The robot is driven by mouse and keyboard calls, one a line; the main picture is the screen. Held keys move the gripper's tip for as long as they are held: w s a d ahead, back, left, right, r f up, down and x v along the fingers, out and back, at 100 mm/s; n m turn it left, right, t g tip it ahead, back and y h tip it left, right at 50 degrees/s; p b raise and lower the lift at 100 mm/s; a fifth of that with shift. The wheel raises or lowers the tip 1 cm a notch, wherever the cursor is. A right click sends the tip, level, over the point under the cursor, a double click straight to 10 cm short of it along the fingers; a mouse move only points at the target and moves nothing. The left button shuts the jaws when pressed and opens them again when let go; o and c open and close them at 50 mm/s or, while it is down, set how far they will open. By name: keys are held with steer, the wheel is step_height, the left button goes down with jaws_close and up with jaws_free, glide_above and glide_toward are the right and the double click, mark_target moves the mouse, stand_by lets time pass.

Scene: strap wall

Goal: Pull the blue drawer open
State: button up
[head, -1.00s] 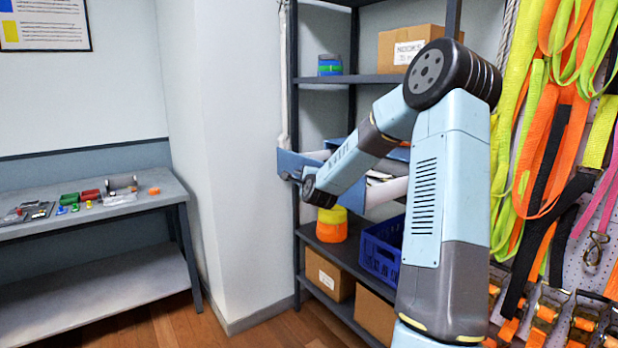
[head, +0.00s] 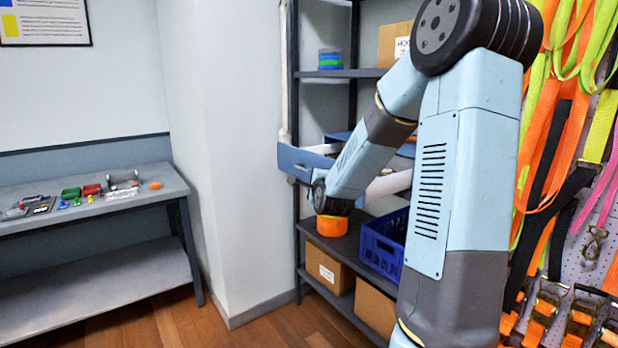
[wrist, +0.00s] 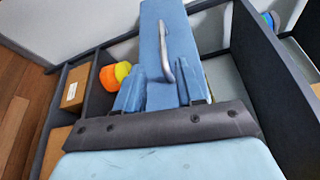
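The blue drawer (head: 291,160) stands out from the dark shelf rack in the head view, its pale sides showing behind the front. Its blue front (wrist: 151,35) is close ahead in the wrist view, with a curved silver handle (wrist: 165,57) on it. My gripper (wrist: 161,72) has its two blue fingers apart, one on each side of the handle's near end. I see no finger closed on the handle, and contact cannot be told. In the head view my forearm and wrist hide the gripper and part of the drawer.
The dark rack (head: 296,110) holds an orange roll (head: 332,226), a blue crate (head: 382,245) and cardboard boxes (head: 329,267) below the drawer. A wall corner (head: 235,180) is close on the left. Hanging straps (head: 570,150) are on the right. A grey bench (head: 90,210) stands far left.

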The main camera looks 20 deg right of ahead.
steer(key=shift+s+a, duration=0.2)
steer(key=shift+s, duration=0.9)
steer(key=s+a+r+n+g, duration=0.2)
steer(key=s+a+n+g, duration=0.4)
steer(key=s+a+n, duration=0.5)
steer(key=s+r+n+g+y, duration=0.1)
steer(key=s+n, duration=0.4)
steer(key=s, duration=0.8)
steer(key=s+a+r+n+g+y, duration=0.1)
steer(key=s+n+g, duration=0.3)
steer(key=s, duration=0.8)
steer(key=shift+s+a+r+n+y, duration=0.3)
steer(key=shift+s+r+n, duration=0.1)
steer(key=shift+n, duration=0.6)
steer(key=shift+a, duration=0.1)
